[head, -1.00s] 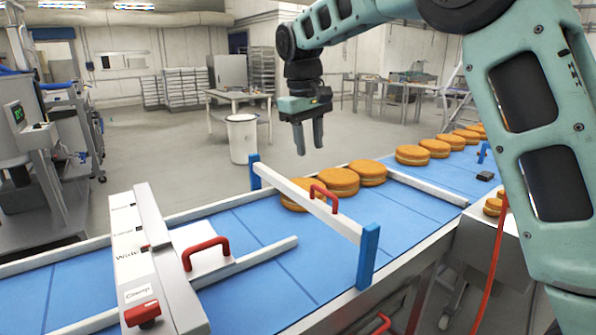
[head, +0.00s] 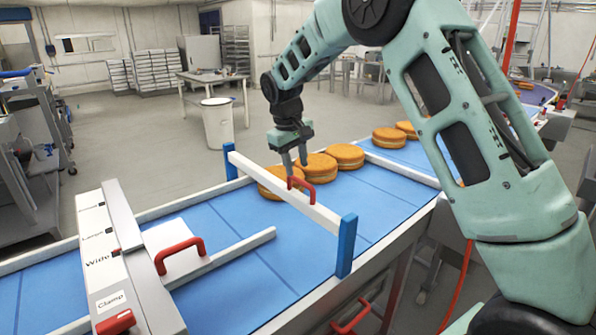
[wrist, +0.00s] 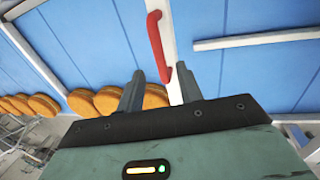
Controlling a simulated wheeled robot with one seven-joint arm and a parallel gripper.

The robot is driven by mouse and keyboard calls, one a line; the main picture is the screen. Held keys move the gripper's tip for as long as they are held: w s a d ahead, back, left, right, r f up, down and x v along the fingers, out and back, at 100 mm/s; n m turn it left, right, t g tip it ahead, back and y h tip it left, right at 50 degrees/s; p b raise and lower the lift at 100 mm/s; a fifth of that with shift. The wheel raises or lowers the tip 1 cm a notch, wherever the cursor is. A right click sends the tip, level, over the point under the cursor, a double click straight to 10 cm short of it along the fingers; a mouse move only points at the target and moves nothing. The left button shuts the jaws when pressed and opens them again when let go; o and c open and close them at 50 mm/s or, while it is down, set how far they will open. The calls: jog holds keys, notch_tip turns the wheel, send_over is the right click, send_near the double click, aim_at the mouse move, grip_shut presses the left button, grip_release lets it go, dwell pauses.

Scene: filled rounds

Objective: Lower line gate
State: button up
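The line gate is a white bar (head: 259,175) with a red handle (head: 304,195), spanning the blue belt between two blue posts. The bar sits near the tops of the posts, with a row of filled rounds (head: 344,155) on its far side. My gripper (head: 296,168) hangs pointing down just above the red handle. In the wrist view, the two fingers (wrist: 157,88) are apart with nothing between them. The red handle (wrist: 158,45) lies ahead of the fingertips there, along the white bar. I cannot tell whether a finger touches it.
A white guide rail (head: 225,258) with a red handle and a clamp box (head: 125,262), labelled "Wide" and "Clamp", stand on the near left of the belt. The belt (head: 225,215) between guide and gate is clear. A white bin (head: 217,125) stands behind.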

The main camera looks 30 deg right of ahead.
aim_at(298, 209)
jog(key=shift+d+f+p, duration=0.2)
jog(key=shift+f, duration=0.8)
jog(key=shift+d+f+p, duration=0.15)
jog(key=shift+f, duration=0.85)
grip_shut()
notch_tip(298, 209, down, 12)
jog(key=b, duration=0.6)
jog(key=shift+r, duration=0.2)
grip_release()
jog(key=shift+w+f, duration=0.1)
jog(key=shift+r, duration=0.2)
